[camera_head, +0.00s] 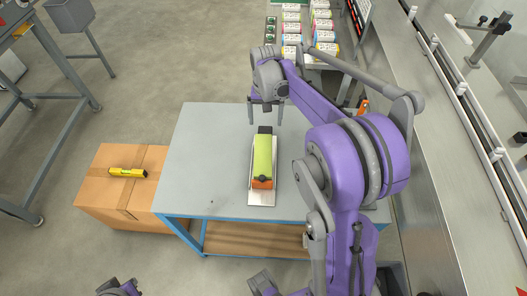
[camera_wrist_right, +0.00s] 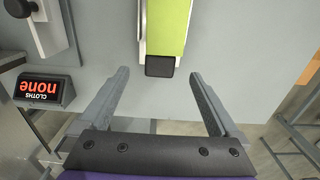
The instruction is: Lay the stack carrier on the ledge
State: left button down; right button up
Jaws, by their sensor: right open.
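The stack carrier, as I take it, is a long green piece (camera_head: 262,155) with a black end block and an orange near end. It lies on a pale metal plate (camera_head: 262,198) on the table. Its green part (camera_wrist_right: 172,25) and black end block (camera_wrist_right: 160,66) show in the right wrist view. My right gripper (camera_head: 266,114) is open and empty at the carrier's far end. In the wrist view its fingers (camera_wrist_right: 159,75) stand apart on either side of the black block, without visible contact. My left gripper is not clearly visible. I cannot tell which surface is the ledge.
The grey table (camera_head: 205,150) is mostly clear left of the carrier. A metal counter (camera_head: 450,180) runs along the right. Coloured packs (camera_head: 322,30) stand behind.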

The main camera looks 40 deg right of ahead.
aim_at(265, 131)
notch_tip(265, 131, down, 7)
jog(key=shift+w+d+f, duration=0.1)
jog(key=shift+w, duration=0.05)
grip_shut()
dwell(0.7)
